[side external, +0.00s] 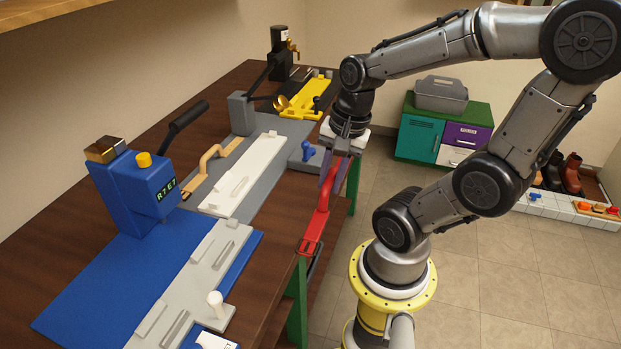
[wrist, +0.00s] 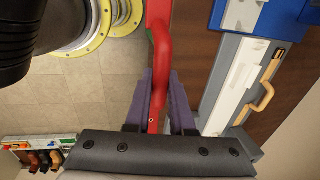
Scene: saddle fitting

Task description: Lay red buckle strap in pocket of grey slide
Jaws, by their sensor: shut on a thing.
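My gripper (side external: 330,178) is shut on the red buckle strap (side external: 318,220), with its purple fingers on both sides of it. In the side view the strap slants down from the fingers, with a buckle frame at its lower end, near the table's right edge. In the wrist view the strap (wrist: 160,45) runs up the picture from between the fingers (wrist: 160,92); its raised bend shows, and its far end is cut off. The light grey slide (side external: 205,266) lies on the blue fixture at the front left, apart from the strap. It has raised ribs and a white knob.
The blue machine (side external: 140,195) with a dark lever stands behind the grey slide. A blue-knobbed block (side external: 308,158) sits near my gripper.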

